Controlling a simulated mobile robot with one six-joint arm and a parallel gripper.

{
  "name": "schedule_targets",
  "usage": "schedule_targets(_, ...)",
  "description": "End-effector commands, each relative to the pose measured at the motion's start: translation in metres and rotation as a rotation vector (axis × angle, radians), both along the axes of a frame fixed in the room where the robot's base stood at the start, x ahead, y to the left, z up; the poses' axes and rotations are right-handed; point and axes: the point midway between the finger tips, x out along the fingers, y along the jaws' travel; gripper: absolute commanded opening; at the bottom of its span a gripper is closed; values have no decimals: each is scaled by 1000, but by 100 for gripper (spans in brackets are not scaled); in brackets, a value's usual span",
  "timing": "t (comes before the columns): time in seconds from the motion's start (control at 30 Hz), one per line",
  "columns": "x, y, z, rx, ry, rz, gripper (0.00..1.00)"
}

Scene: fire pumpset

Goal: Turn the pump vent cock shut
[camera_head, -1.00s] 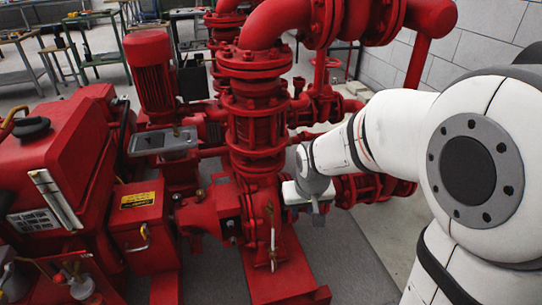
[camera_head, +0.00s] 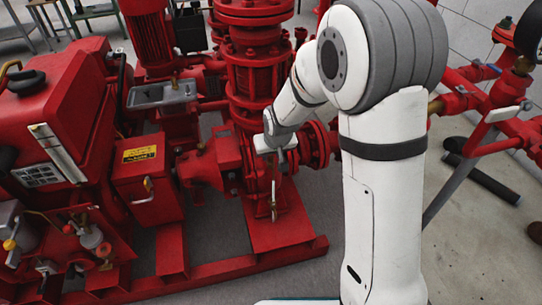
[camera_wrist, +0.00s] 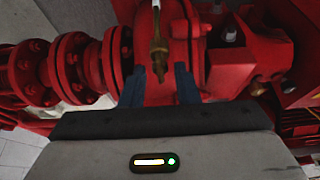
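The pump vent cock (camera_head: 273,198) is a small brass fitting with a thin upright stem on the front of the red pump casing, below my gripper (camera_head: 276,156) in the head view. In the wrist view the brass cock (camera_wrist: 159,52) hangs down from the top edge, with its lower end in line with the gap between my fingers. My gripper (camera_wrist: 158,84) is open, its two dark fingers apart with nothing gripped. I cannot tell how far the cock is beyond the fingertips. In the head view the fingertips are too small to make out.
The red pump's flanged pipe (camera_wrist: 75,65) lies left of the fingers in the wrist view. A red box with a yellow label (camera_head: 140,154) and the red engine (camera_head: 55,115) stand left in the head view. A pipe stand with valves (camera_head: 495,115) is at right.

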Motion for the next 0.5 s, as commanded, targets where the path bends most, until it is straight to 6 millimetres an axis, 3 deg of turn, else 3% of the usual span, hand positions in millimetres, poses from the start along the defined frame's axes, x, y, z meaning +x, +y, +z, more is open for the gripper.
schedule_targets(0.23, 0, 0, -1, 0, -1, 1, 28)
schedule_targets(0.5, 0, 1, -1, 0, 0, 1, 7)
